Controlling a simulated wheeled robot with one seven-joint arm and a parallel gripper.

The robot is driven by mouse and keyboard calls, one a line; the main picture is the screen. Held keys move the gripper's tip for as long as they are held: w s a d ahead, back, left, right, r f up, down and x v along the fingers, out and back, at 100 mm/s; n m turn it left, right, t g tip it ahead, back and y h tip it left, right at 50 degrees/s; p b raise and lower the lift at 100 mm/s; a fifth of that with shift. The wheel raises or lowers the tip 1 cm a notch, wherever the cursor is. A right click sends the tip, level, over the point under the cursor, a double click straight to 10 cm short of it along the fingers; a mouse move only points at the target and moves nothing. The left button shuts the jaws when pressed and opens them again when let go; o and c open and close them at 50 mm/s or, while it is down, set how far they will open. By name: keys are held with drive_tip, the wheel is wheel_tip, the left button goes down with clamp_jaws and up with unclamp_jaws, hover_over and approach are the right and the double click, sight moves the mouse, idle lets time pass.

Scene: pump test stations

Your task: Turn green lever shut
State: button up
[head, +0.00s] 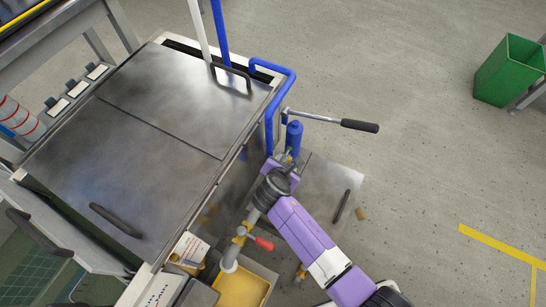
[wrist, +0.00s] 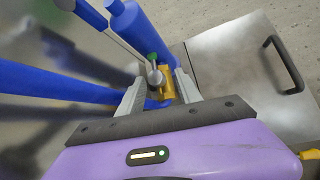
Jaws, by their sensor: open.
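The green lever (wrist: 153,58) shows in the wrist view as a small green end beside a round grey knob, above a brass valve body (wrist: 167,88) on blue piping. Most of the lever is hidden or seen end-on, so its angle is unclear. My gripper (wrist: 160,80) is open, with one finger on each side of the valve. I cannot tell whether either finger touches it. In the head view my gripper (head: 284,166) is at the blue piping beside the steel bench, and my wrist hides most of the valve.
A steel bench (head: 150,130) with lids fills the left. A metal bar with a black grip (head: 360,126) sticks out right, near a blue cylinder (head: 294,138). A red-handled valve (head: 263,244) stands near a yellow tray (head: 240,290). Open floor lies right, with a green bin (head: 508,72).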

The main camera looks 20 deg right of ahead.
sight(287, 153)
drive_tip(key=shift+n, duration=0.3)
drive_tip(key=b+x, duration=0.1)
drive_tip(key=x, duration=0.1)
drive_tip(key=b+x, duration=0.1)
drive_tip(key=x, duration=0.1)
drive_tip(key=w+b+x, duration=0.1)
drive_tip(key=x, duration=0.1)
drive_tip(key=shift+w+a, duration=0.1)
drive_tip(key=shift+a, duration=0.25)
drive_tip(key=shift+b+x, duration=0.35)
drive_tip(key=shift+x, duration=0.5)
drive_tip(key=shift+d+r, duration=0.1)
drive_tip(key=shift+r, duration=0.05)
clamp_jaws()
